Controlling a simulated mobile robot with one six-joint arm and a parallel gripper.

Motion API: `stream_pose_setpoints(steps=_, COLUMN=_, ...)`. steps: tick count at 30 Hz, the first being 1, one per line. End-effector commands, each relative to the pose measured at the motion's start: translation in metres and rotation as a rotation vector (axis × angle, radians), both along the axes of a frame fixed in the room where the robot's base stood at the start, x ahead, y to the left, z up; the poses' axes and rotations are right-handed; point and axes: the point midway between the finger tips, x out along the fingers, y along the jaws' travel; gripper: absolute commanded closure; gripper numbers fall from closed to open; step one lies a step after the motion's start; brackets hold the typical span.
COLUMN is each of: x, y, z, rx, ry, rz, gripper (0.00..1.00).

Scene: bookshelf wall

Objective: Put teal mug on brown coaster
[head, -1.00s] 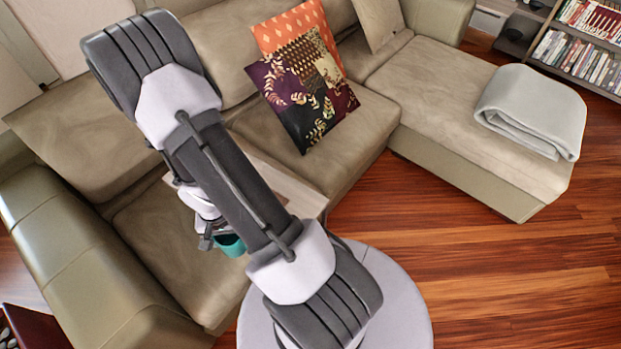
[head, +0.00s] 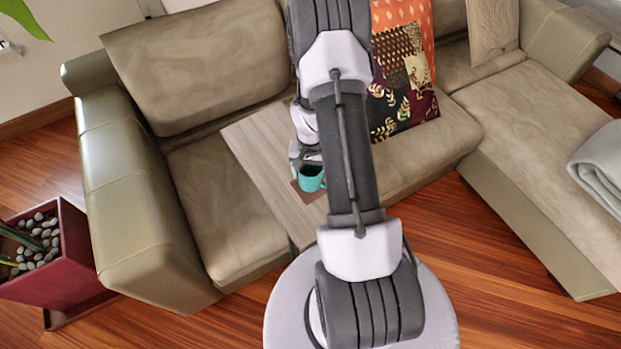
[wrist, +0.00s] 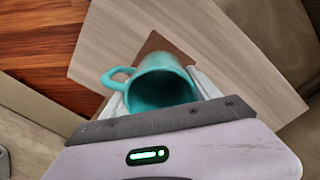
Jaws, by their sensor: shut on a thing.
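The teal mug (head: 311,179) is held by my gripper (head: 306,160) over the small wooden table. The mug also shows in the wrist view (wrist: 162,84), with its handle pointing left and my gripper's fingers along its sides. The brown coaster (wrist: 153,44) shows just beyond the mug in the wrist view. In the head view a strip of the coaster (head: 297,191) shows left of and below the mug. The mug overlaps the coaster in both views; I cannot tell whether it touches it. My arm hides part of the table.
The light wooden table (head: 255,140) stands in front of the beige sofa (head: 205,75). A patterned cushion (head: 404,85) leans on the seat. A red planter with stones (head: 55,260) stands at the left. Wooden floor (head: 500,250) is open at the right.

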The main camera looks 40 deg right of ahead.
Motion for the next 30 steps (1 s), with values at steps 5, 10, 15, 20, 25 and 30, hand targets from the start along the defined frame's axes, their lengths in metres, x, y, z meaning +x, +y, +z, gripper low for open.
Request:
stream_pose_setpoints(steps=5, x=0.0, y=0.0, z=-0.02, rx=-0.001, ry=-0.001, rz=0.0, gripper=0.86)
stream_pose_setpoints(steps=10, x=0.0, y=0.0, z=-0.02, rx=-0.001, ry=-0.001, rz=0.0, gripper=0.86)
stream_pose_setpoints(steps=15, x=0.0, y=0.001, z=-0.022, rx=0.0, ry=0.0, rz=0.0, gripper=0.14)
stream_pose_setpoints(steps=20, x=0.0, y=0.001, z=-0.022, rx=0.0, ry=0.0, rz=0.0, gripper=0.08)
stream_pose_setpoints(steps=25, x=0.0, y=0.001, z=-0.021, rx=0.0, ry=0.0, rz=0.0, gripper=0.08)
stream_pose_setpoints(steps=30, x=0.001, y=0.001, z=0.013, rx=-0.001, ry=-0.002, rz=-0.001, gripper=0.08)
